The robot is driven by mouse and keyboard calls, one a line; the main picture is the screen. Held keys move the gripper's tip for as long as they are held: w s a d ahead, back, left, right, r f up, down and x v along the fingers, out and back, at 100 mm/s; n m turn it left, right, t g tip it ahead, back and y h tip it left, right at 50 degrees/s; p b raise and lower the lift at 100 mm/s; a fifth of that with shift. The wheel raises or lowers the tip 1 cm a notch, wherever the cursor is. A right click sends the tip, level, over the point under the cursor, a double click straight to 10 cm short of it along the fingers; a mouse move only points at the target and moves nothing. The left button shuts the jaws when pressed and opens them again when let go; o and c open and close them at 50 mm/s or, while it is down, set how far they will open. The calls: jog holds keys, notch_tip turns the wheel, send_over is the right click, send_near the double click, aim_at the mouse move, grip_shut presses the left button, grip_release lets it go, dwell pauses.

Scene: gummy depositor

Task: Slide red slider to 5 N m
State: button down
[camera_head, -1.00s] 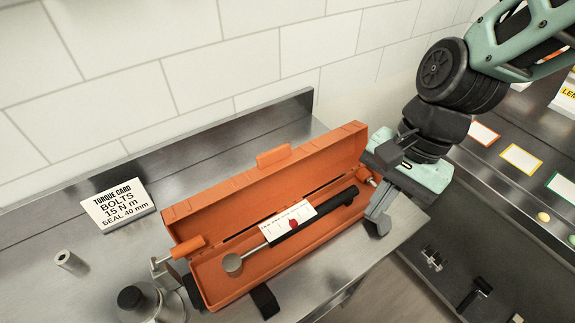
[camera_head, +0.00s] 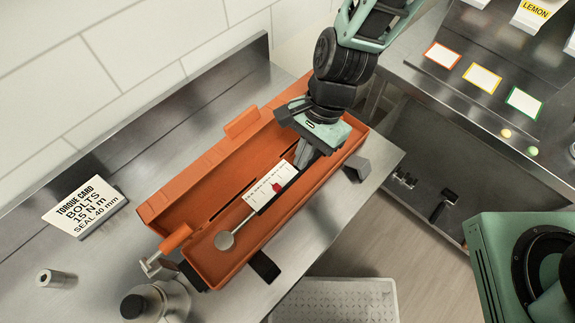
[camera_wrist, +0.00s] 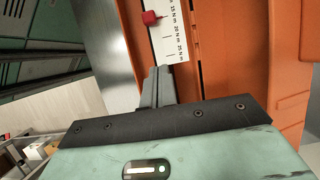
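The red slider (camera_head: 277,188) sits on a white torque scale (camera_head: 262,194) on the wrench in the open orange case (camera_head: 210,262). In the wrist view the red slider (camera_wrist: 151,17) is at the top, by the scale's left edge. Labels including 20 N m and 25 N m show on the scale (camera_wrist: 170,45); the exact mark at the slider is unclear. My gripper (camera_head: 304,160) is over the right part of the case, near the scale's right end. In the wrist view my gripper's fingers (camera_wrist: 158,72) are together, apart from the slider, with nothing visible between them. The wrench handle is mostly hidden.
The case lid stands open along the wall side. A torque card (camera_head: 85,206) reads bolts 15 N m, seal 40 mm. A metal cylinder (camera_head: 56,278) and a steel pot (camera_head: 155,302) stand at the left. A counter with coloured cards (camera_head: 482,77) lies at the right.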

aim_at(279, 186)
jog(key=shift+s+a+f+p, duration=0.25)
jog(key=shift+s+a+p, duration=0.25)
jog(key=shift+s+a, duration=0.3)
jog(key=shift+s+a+f+p, duration=0.2)
jog(key=shift+s+a+p, duration=0.25)
jog(key=shift+s+a, duration=0.3)
jog(key=shift+s+d, duration=0.1)
jog(key=s+a, duration=0.3)
jog(key=s, duration=0.1)
jog(key=shift+s+a, duration=0.1)
jog(key=shift+a, duration=0.25)
jog(key=shift+w+d, duration=0.25)
jog(key=shift+w, duration=0.1)
jog(key=w+d, duration=0.1)
jog(key=w+d+r, duration=0.1)
jog(key=w, duration=0.1)
jog(key=shift+d, duration=0.25)
jog(key=b+v, duration=0.1)
jog(key=v, duration=0.7)
jog(key=shift+r, duration=0.45)
jog(key=shift+d, duration=0.1)
